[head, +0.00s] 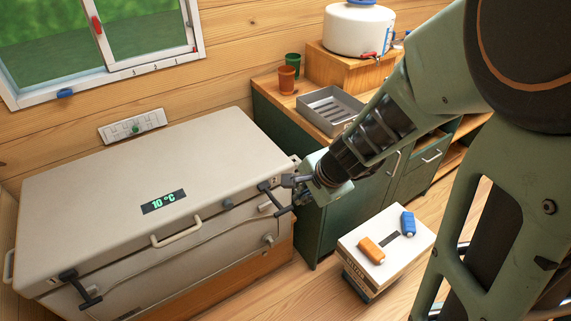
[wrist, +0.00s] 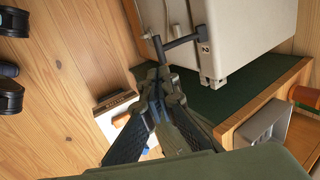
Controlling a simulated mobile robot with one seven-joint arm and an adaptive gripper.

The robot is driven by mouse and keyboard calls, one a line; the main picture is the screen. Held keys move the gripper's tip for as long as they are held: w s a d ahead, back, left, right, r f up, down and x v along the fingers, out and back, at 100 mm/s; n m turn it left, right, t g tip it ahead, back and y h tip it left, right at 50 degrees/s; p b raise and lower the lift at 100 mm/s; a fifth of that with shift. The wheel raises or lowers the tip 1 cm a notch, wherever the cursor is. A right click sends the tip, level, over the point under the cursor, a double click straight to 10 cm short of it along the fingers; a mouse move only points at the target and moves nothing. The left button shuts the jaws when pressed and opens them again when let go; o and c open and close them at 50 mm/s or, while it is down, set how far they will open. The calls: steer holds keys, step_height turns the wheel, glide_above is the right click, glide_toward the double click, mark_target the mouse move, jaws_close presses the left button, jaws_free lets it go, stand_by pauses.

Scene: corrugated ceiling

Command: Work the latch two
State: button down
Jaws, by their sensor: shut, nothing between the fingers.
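The pale cooler chest (head: 150,170) stands at the left, its lid down. Latch two (head: 270,197) is the black latch at the right of its front. In the wrist view the latch (wrist: 183,41) shows its arm and crossbar standing out from the chest, beside a "2" label. My gripper (head: 289,190) is at this latch, with its fingers shut and nothing between them. In the wrist view the fingertips (wrist: 164,76) are close to one end of the crossbar; I cannot tell if they touch. The other black latch (head: 80,288) is at the left of the chest's front.
A green cabinet (head: 326,216) with a metal tray (head: 330,108) and cups stands right of the chest. A white box (head: 385,243) with an orange and a blue item on top sits on the floor. A pale handle (head: 176,232) sticks out between the latches.

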mark_target(285, 212)
steer(key=b+x, duration=0.5)
steer(key=x, duration=0.7)
steer(key=shift+w+a+f, duration=0.1)
steer(key=shift+f, duration=0.05)
steer(key=shift+f+b, duration=0.25)
steer(key=shift+b, duration=0.25)
steer(key=shift+f+t+b, duration=0.1)
steer(key=shift+t+b, duration=0.2)
steer(key=shift+b, duration=0.3)
